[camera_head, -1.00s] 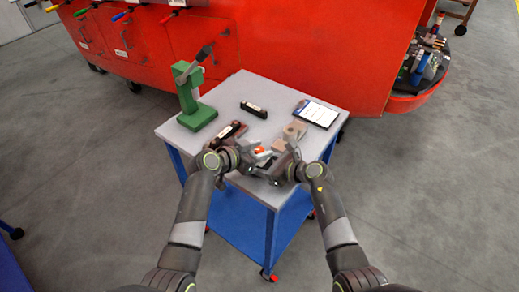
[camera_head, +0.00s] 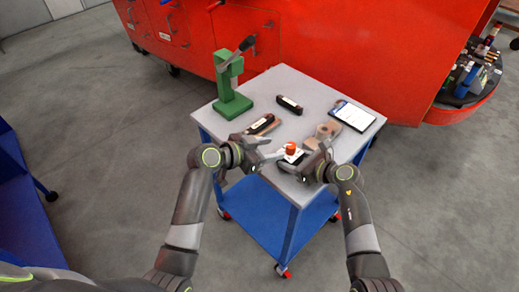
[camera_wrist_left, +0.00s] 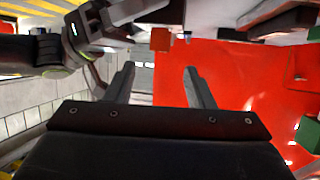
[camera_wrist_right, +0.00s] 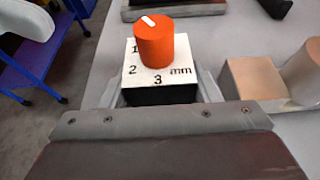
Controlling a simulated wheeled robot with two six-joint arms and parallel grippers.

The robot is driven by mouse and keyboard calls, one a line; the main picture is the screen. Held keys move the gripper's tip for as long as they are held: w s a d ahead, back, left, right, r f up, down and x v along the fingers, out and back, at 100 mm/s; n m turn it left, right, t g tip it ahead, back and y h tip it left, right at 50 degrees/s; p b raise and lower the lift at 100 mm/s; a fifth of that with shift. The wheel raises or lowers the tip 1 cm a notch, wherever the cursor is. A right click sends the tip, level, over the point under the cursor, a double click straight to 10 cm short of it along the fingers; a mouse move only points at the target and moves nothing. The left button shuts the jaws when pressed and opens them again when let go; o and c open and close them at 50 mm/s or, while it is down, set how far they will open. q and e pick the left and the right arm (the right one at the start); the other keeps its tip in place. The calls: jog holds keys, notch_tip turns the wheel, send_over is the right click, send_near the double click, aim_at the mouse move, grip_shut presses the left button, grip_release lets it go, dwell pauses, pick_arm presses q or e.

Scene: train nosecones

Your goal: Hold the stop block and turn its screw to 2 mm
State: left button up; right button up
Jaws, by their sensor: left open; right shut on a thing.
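The stop block (camera_head: 293,156) has a white top marked 1, 2, 3 and mm and a dark lower body. Its screw has an orange knob (camera_wrist_right: 155,42) with a white line, which points to the upper left in the right wrist view. My right gripper (camera_head: 303,160) is shut on the block (camera_wrist_right: 160,92), knob upward, near the table's front. My left gripper (camera_head: 280,155) is open beside the block on the left. In the left wrist view, the knob (camera_wrist_left: 160,39) lies beyond the gap between its open fingers (camera_wrist_left: 160,82).
The grey table (camera_head: 322,98) carries a green lever press (camera_head: 232,100), a dark bar (camera_head: 290,105), a tablet (camera_head: 352,116), a brown piece with a dark insert (camera_head: 263,124) and a tan fitting (camera_head: 326,131). A red train nose (camera_head: 340,50) stands behind.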

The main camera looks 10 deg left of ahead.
aim_at(291, 145)
pick_arm(q)
jog(key=v, duration=0.3)
jog(key=shift+s+a, duration=0.15)
jog(key=shift+c, duration=0.8)
jog(key=shift+w+d+f, duration=0.1)
jog(key=shift+w+d, duration=0.1)
jog(key=shift+d, duration=0.05)
jog(key=shift+c, duration=0.5)
jog(key=x, duration=1.3)
jog(key=shift+w, duration=0.1)
jog(key=shift+c, duration=0.4)
